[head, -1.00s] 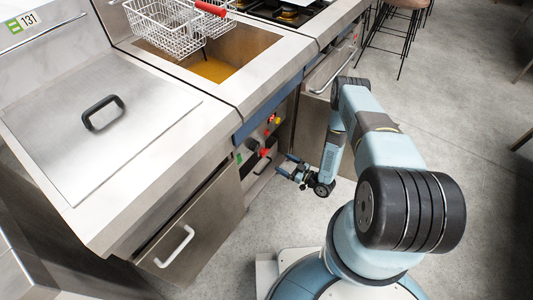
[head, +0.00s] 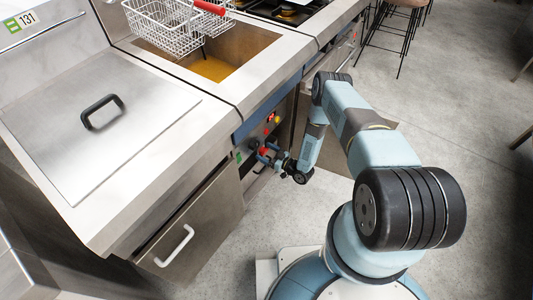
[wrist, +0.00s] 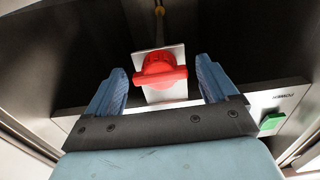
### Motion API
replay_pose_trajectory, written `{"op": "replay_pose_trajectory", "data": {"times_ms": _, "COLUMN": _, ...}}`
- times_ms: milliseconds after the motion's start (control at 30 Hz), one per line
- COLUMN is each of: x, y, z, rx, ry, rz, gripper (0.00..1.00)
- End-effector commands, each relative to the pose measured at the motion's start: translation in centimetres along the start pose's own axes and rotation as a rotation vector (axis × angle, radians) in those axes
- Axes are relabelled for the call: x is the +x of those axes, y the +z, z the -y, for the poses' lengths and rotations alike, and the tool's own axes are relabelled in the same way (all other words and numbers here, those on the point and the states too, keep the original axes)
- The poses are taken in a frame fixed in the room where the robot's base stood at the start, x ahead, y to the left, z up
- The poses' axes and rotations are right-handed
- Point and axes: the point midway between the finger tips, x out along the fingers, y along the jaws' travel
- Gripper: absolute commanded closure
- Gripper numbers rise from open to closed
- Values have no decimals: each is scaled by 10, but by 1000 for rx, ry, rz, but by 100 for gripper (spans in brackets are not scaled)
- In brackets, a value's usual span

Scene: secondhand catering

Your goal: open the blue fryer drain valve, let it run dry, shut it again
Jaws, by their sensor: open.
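The fryer (head: 228,88) has a blue strip under its counter edge, an open vat with amber oil and an open, shadowed cabinet front. A red knob on a pale square plate (wrist: 152,94) shows in the wrist view; the red knob (wrist: 160,72) lies between my fingertips, with gaps on both sides. My gripper (head: 268,155) is open and reaches into the fryer front, close to the red part there. Whether this knob is the drain valve cannot be told for sure. No blue valve handle is clear in either view; the drain outlet is not clear.
A green switch (wrist: 271,121) beside lettering reading POWER sits right of the knob. A wire basket (head: 165,25) with a red handle hangs over the vat. A lidded unit (head: 95,115) stands left. Stools (head: 400,25) stand at upper right; the floor right of me is clear.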

Motion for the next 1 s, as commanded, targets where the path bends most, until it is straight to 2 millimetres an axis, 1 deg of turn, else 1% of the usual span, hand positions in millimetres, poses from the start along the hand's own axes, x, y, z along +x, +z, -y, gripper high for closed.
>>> {"op": "replay_pose_trajectory", "data": {"times_ms": 67, "x": 0, "y": 0, "z": 0, "rx": 0, "ry": 0, "rz": 0, "gripper": 15}}
{"op": "replay_pose_trajectory", "data": {"times_ms": 633, "x": -1, "y": 0, "z": 0, "rx": 0, "ry": 1, "rz": 0, "gripper": 69}}
{"op": "replay_pose_trajectory", "data": {"times_ms": 833, "x": -1, "y": 0, "z": -1, "rx": 11, "ry": 1, "rz": 0, "gripper": 70}}
{"op": "replay_pose_trajectory", "data": {"times_ms": 1000, "x": -1, "y": 0, "z": -1, "rx": 63, "ry": 2, "rz": 1, "gripper": 70}}
